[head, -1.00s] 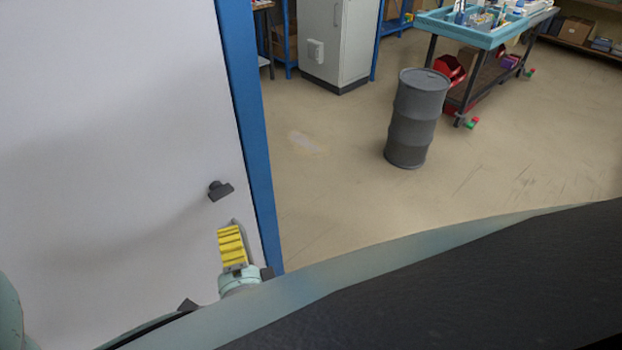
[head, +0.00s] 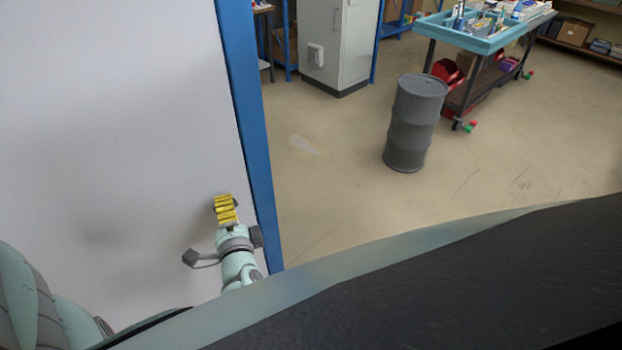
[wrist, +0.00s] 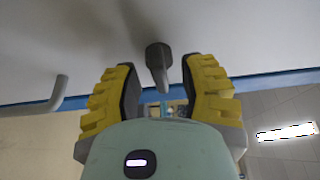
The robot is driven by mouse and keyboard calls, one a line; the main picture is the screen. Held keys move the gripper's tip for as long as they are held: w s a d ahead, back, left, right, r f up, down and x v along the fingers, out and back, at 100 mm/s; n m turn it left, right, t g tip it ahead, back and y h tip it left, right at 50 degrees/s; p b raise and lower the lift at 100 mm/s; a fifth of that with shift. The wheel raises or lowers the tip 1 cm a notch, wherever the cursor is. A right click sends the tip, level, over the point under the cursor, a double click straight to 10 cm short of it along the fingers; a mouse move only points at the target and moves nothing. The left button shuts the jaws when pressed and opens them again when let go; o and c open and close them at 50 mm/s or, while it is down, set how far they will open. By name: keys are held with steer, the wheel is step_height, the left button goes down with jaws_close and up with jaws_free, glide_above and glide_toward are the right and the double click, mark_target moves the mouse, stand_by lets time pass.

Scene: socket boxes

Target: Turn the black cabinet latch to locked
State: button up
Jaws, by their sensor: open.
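The black latch (wrist: 158,66) is on the white cabinet door (head: 120,110). In the wrist view its dark lever stands between my two yellow-padded fingers, with visible gaps on both sides. My gripper (wrist: 160,80) is open around the latch and holds nothing. In the head view my gripper (head: 224,207) is up against the door near its blue edge, and its fingers cover most or all of the latch. I cannot tell whether the fingers touch the door.
A blue frame post (head: 246,120) runs along the door's right edge. A grey curved bar (wrist: 58,92) shows left of my gripper in the wrist view. A grey drum (head: 415,122) and a blue-topped cart (head: 480,40) stand on the floor, away to the right.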

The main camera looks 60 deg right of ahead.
steer(key=shift+w+d, duration=0.4)
steer(key=shift+w, duration=0.05)
steer(key=shift+o, duration=0.4)
jaws_close()
